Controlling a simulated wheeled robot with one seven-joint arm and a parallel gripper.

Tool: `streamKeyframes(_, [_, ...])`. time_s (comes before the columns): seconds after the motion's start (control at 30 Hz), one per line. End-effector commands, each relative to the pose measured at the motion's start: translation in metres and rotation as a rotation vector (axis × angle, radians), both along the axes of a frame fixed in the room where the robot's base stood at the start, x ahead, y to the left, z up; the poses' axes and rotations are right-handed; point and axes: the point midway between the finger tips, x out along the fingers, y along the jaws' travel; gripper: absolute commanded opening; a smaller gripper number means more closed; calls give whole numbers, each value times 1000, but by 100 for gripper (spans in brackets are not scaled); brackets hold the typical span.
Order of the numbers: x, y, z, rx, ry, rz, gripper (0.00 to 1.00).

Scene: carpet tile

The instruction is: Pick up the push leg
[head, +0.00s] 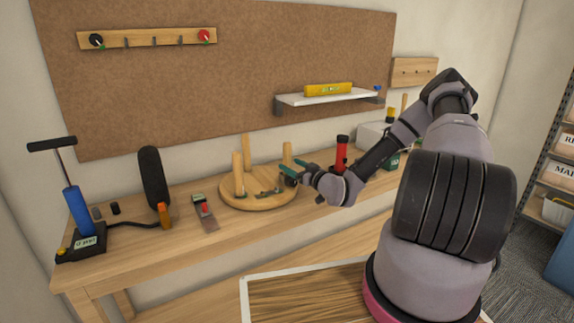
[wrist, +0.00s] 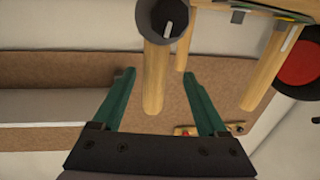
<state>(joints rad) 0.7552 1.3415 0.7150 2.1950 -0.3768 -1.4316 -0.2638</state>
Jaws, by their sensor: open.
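An upturned round wooden stool seat (head: 230,199) lies on the workbench with three pale wooden legs standing up from it. They are a front left leg (head: 238,176), a back leg (head: 246,150) and a right leg (head: 288,151). I cannot tell which is called the push leg. My gripper (head: 284,168) is at the right leg, its green fingers open. Contact cannot be told.
A blue hand pump (head: 74,210) stands at the bench's left end, near a black upright object (head: 153,178). A red-topped tool (head: 204,212) lies left of the stool. A red and black cylinder (head: 342,153) stands behind my arm. A shelf (head: 330,97) hangs above.

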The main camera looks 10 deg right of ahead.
Motion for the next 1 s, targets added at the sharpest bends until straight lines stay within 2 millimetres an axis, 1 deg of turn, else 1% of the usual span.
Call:
streamKeyframes(0.1, [12, 6, 0, -1, 0, 0, 76])
streamKeyframes(0.27, [23, 10, 1, 0, 1, 0, 76])
streamKeyframes(0.4, [44, 16, 6, -1, 0, 1, 76])
streamKeyframes(0.53, [59, 23, 6, 0, 1, 1, 76])
streamKeyframes(0.63, [64, 26, 6, 0, 1, 1, 76])
streamKeyframes(0.83, [65, 26, 6, 0, 2, 0, 76])
streamKeyframes(0.87, [65, 26, 6, 0, 2, 0, 72])
streamKeyframes(0.9, [65, 26, 6, 0, 2, 0, 57])
streamKeyframes(0.97, [65, 26, 6, 0, 2, 0, 34])
streamKeyframes(1.0, [65, 26, 6, 0, 2, 0, 18])
